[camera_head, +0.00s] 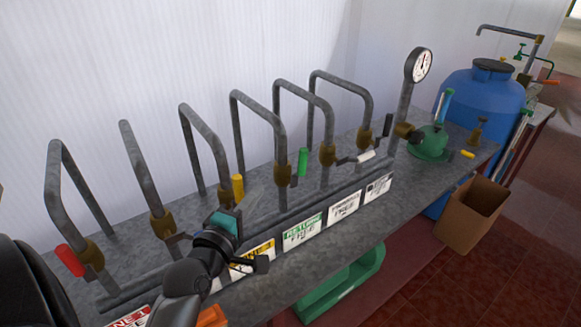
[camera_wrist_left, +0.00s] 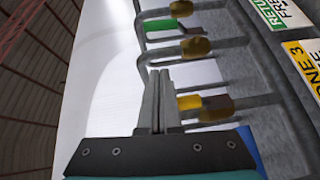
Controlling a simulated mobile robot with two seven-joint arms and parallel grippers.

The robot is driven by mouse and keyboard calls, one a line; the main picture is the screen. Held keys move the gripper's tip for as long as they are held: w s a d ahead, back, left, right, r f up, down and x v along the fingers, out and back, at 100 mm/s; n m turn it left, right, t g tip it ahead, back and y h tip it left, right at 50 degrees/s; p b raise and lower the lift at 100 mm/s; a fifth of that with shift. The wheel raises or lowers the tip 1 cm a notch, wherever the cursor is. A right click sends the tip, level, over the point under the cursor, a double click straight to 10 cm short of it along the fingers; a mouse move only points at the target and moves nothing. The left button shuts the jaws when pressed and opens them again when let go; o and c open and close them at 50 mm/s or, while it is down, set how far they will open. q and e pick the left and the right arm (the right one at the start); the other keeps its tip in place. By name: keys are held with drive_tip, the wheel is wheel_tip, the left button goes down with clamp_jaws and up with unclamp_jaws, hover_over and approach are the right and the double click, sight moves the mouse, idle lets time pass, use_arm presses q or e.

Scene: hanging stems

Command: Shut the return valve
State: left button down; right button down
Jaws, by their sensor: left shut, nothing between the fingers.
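The return valve has a green handle (camera_head: 303,162) that stands upright beside its brass body (camera_head: 283,174). A green-edged RETURN label (camera_head: 303,232) is on the bench rail in front of it. The green handle (camera_wrist_left: 181,36) also shows in the left wrist view, beyond my fingertips. My left gripper (camera_head: 254,192) is shut and empty, just right of the yellow handle (camera_head: 237,187) and left of the green one. In the left wrist view its fingers (camera_wrist_left: 159,75) are pressed together, with the yellow handle (camera_wrist_left: 189,102) beside them. My right gripper is not in view.
Bent grey pipes with several valves line the bench (camera_head: 420,190): red handle (camera_head: 69,260) far left, white (camera_head: 366,156) and black (camera_head: 388,125) to the right. A gauge (camera_head: 419,65), a green pump (camera_head: 430,142) and a blue barrel (camera_head: 482,100) stand further right.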

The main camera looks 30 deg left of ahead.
use_arm(q)
approach(299, 168)
drive_tip(key=w+a+r, duration=0.2)
drive_tip(key=w+a, duration=0.1)
drive_tip(key=a, duration=0.1)
drive_tip(key=shift+w+d+f+p, duration=0.2)
drive_tip(key=shift+w+d, duration=0.1)
drive_tip(key=shift+w, duration=0.3)
drive_tip(key=shift+w+d+f+p, duration=0.15)
drive_tip(key=shift+w+d, duration=0.15)
drive_tip(key=shift+w, duration=0.3)
drive_tip(key=shift+w+d+f+p, duration=0.1)
drive_tip(key=shift+w+d+p, duration=0.15)
drive_tip(key=shift+w, duration=0.35)
drive_tip(key=shift+a+r, duration=0.1)
drive_tip(key=shift+a, duration=0.05)
